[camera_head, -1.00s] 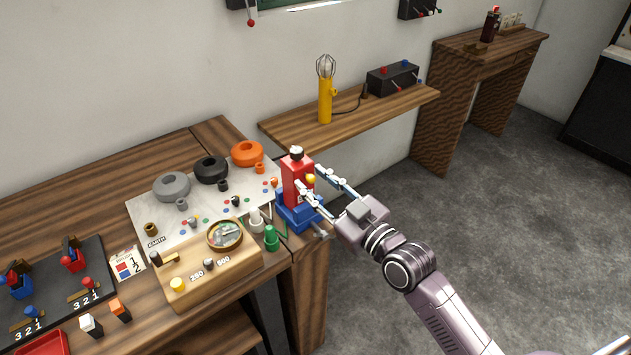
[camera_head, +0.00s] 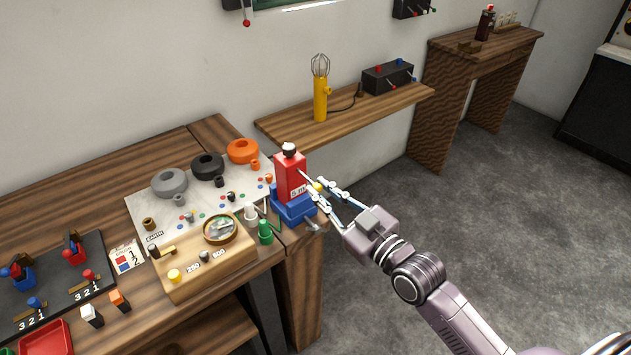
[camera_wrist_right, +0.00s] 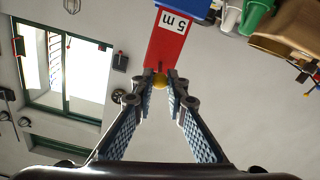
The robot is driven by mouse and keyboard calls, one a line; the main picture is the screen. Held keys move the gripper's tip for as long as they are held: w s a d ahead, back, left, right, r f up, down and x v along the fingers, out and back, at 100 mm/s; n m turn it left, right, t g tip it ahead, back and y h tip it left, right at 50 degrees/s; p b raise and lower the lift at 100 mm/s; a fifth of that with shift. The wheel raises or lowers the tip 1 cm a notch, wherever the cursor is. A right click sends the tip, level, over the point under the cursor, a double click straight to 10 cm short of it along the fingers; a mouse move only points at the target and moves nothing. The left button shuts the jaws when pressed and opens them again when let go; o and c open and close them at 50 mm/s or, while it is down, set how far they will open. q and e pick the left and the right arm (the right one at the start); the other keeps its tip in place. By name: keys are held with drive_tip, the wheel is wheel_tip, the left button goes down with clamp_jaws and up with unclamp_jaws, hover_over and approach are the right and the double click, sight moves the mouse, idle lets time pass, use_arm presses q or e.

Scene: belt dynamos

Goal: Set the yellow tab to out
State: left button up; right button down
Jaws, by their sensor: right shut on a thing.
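The yellow tab (camera_head: 317,187) is a small rounded knob on the side of a red block (camera_head: 289,178) with a white "5 m" label and a dark-and-white top. The red block stands upright in a blue holder (camera_head: 293,209) at the bench's right end. My right gripper (camera_head: 314,189) reaches in from the right and is shut on the yellow tab. In the right wrist view the yellow tab (camera_wrist_right: 160,81) sits between the fingertips, against the end of the red block (camera_wrist_right: 166,42). My left gripper is not in view.
A green cylinder (camera_head: 265,232) and a white one (camera_head: 251,214) stand just left of the blue holder. A wooden meter box (camera_head: 213,262) lies further left. Open floor lies to the right.

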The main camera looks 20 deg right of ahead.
drive_tip(key=shift+s+d+r, duration=0.1)
drive_tip(key=shift+s+d, duration=0.1)
drive_tip(key=shift+s, duration=0.3)
drive_tip(key=shift+w, duration=0.3)
drive_tip(key=shift+a, duration=0.15)
drive_tip(key=c, duration=2.2)
unclamp_jaws()
drive_tip(key=o, duration=0.3)
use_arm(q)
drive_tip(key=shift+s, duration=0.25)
use_arm(e)
drive_tip(key=v, duration=1.2)
